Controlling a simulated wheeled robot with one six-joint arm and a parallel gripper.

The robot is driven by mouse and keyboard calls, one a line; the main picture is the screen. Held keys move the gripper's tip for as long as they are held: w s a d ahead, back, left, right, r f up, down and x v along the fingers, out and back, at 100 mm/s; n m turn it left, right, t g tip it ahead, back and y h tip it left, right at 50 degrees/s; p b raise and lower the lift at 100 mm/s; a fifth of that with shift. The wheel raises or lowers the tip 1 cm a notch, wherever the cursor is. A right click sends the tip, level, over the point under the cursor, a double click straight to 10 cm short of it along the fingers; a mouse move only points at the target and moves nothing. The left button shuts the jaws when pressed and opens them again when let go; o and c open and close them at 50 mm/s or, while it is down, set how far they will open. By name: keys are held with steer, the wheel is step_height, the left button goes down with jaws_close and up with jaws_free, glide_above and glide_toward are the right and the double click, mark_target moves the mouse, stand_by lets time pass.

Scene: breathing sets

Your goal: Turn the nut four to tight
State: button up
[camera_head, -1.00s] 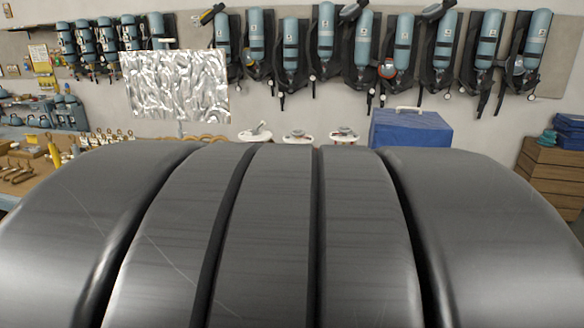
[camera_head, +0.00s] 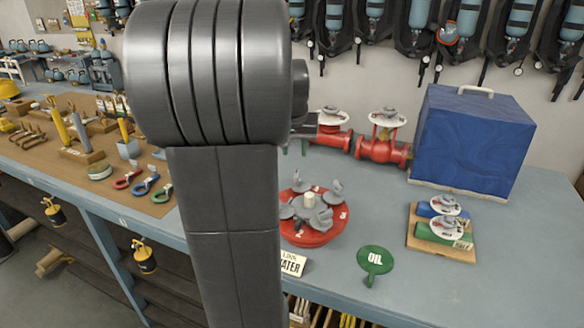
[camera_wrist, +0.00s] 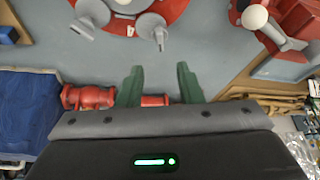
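A round red base (camera_head: 332,236) stands on the bench in the head view, right of my arm. Several grey wing nuts (camera_head: 321,217) sit on it around a pale centre knob (camera_head: 309,198). Small white marks on its rim are too small to read, so I cannot tell which nut is number four. In the wrist view the red base (camera_wrist: 172,14) shows at the top edge, partly cut off, with grey nuts (camera_wrist: 151,27) on it. My gripper (camera_wrist: 158,70) has its two green fingers apart with nothing between them, short of the nuts. My arm hides it in the head view.
A blue covered box (camera_head: 470,140) and red pipe valves (camera_head: 382,150) stand behind. A wooden board (camera_head: 425,245) with meters lies at the right. Tools lie at the left.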

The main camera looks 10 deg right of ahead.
mark_target(296, 173)
steer(key=p+x, duration=0.1)
steer(key=x, duration=0.9)
steer(key=shift+w+d+f, duration=0.1)
steer(key=shift+f, duration=0.2)
jaws_close()
